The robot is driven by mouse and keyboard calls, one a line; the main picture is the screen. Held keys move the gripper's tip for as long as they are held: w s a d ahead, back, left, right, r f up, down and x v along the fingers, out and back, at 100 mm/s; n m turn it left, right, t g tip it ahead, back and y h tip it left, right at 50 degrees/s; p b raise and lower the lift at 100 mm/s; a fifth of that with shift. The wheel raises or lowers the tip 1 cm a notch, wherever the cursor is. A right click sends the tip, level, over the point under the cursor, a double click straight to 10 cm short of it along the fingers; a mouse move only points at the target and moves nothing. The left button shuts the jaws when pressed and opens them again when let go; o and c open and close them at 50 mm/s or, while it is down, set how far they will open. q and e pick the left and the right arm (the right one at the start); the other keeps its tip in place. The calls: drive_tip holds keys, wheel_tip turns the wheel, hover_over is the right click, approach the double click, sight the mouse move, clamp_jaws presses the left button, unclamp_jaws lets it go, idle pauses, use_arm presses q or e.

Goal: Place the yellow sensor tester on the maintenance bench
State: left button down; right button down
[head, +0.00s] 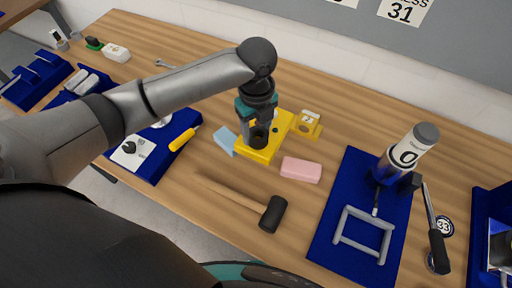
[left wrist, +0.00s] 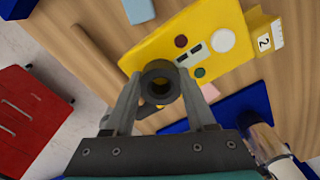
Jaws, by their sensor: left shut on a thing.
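The yellow sensor tester (head: 256,155) is a flat yellow block at the middle of the wooden maintenance bench (head: 345,125). In the left wrist view its yellow face (left wrist: 190,35) carries a white disc and dark, red and green round spots. A dark hollow cylinder stands at its near end. My left gripper (head: 258,128) points down over that end; in the left wrist view its fingers (left wrist: 160,95) are shut on the dark cylinder from both sides. Whether the tester's underside touches the bench is hidden. My right gripper is not in view.
A yellow block with a label (head: 307,124) is close behind the tester. A light-blue block (head: 224,141) and a pink block (head: 301,169) lie beside it. A hammer (head: 272,213) lies in front.

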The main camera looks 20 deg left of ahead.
sight(256, 138)
use_arm(q)
wheel_tip(256, 138, down, 6)
drive_tip(key=shift+w+r, duration=0.1)
drive_tip(key=shift+r, duration=0.05)
drive_tip(key=shift+f+b, duration=0.35)
drive_tip(key=shift+f, duration=1.85)
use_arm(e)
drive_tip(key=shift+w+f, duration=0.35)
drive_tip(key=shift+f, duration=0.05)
use_arm(q)
drive_tip(key=shift+f, duration=0.1)
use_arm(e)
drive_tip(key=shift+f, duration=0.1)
use_arm(q)
drive_tip(key=shift+c, duration=1.1)
unclamp_jaws()
wheel_tip(256, 138, up, 12)
drive_tip(key=shift+r+p, duration=0.1)
drive_tip(key=shift+p, duration=0.4)
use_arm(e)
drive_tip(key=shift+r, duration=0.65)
